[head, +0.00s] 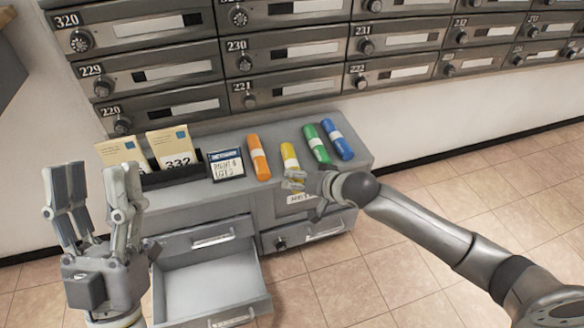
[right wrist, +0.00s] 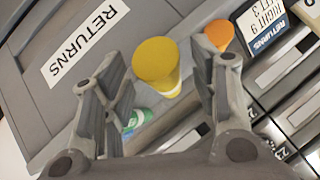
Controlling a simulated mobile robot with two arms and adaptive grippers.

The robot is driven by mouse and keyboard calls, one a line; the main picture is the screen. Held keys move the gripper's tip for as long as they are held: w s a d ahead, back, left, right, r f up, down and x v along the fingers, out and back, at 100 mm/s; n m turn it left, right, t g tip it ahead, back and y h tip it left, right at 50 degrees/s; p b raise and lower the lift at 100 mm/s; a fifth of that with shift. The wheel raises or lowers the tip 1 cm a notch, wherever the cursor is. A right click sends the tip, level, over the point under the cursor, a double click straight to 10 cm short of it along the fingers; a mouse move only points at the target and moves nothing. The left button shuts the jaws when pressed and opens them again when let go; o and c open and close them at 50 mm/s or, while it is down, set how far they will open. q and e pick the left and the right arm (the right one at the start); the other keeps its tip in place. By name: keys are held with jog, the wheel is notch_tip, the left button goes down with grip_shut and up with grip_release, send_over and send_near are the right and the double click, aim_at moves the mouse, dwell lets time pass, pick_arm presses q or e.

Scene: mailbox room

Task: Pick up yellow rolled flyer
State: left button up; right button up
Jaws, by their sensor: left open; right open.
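The yellow rolled flyer (head: 289,154) with a pale band lies on the grey cabinet top, between the orange roll and the green roll. Its near end is partly hidden by my right gripper (head: 298,183) in the head view. My right gripper is open at the cabinet's front edge. In the right wrist view the yellow roll (right wrist: 156,66) shows end-on between the open fingers (right wrist: 155,85), with visible gaps on both sides. My left gripper (head: 97,172) is open and empty, in front of the cabinet's left part.
The orange roll (head: 259,157), green roll (head: 316,144) and blue roll (head: 337,139) lie close by. A returns sign (head: 226,163) and envelopes (head: 172,147) stand to the left. An open drawer (head: 212,281) sticks out below. Mailboxes (head: 150,75) line the wall behind.

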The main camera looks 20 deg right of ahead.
jog(key=c, duration=1.1)
jog(key=shift+r, duration=0.1)
